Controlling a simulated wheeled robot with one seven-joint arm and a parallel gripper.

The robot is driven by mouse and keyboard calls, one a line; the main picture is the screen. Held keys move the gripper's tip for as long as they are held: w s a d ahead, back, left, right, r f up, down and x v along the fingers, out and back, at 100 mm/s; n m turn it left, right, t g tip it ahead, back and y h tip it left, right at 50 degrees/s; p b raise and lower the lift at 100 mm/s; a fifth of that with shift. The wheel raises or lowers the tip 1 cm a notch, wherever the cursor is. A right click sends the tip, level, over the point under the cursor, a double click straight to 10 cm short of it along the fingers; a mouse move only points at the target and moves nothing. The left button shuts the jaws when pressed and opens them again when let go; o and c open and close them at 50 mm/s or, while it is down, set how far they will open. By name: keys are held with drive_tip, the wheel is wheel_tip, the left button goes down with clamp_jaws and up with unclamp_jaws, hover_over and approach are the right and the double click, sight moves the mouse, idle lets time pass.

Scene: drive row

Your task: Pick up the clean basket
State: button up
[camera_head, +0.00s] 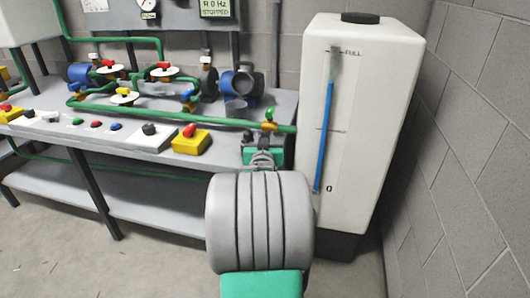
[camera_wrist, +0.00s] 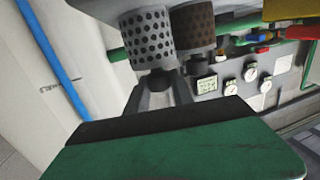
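In the wrist view, the clean basket (camera_wrist: 147,38) is a pale grey cylinder with dark round holes, with a dark round knob at its near end. A brown, clogged-looking basket (camera_wrist: 193,28) is close beside it on the right. My gripper (camera_wrist: 163,88) has its two dark fingers apart, one on either side of the clean basket's knob. Whether they touch it cannot be told. In the head view, my gripper (camera_head: 263,157) is over the right end of the bench (camera_head: 220,190), largely hidden by my arm, and I cannot make out either basket there.
A tall white tank (camera_head: 375,110) with a blue level strip stands just right of my arm, close to the block wall (camera_head: 480,140). Green pipes (camera_head: 190,112) with valves, and yellow switch boxes (camera_head: 192,142), crowd the bench left of my gripper. Open floor (camera_head: 60,245) lies in front.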

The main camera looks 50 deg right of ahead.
clamp_jaws()
idle(1.1)
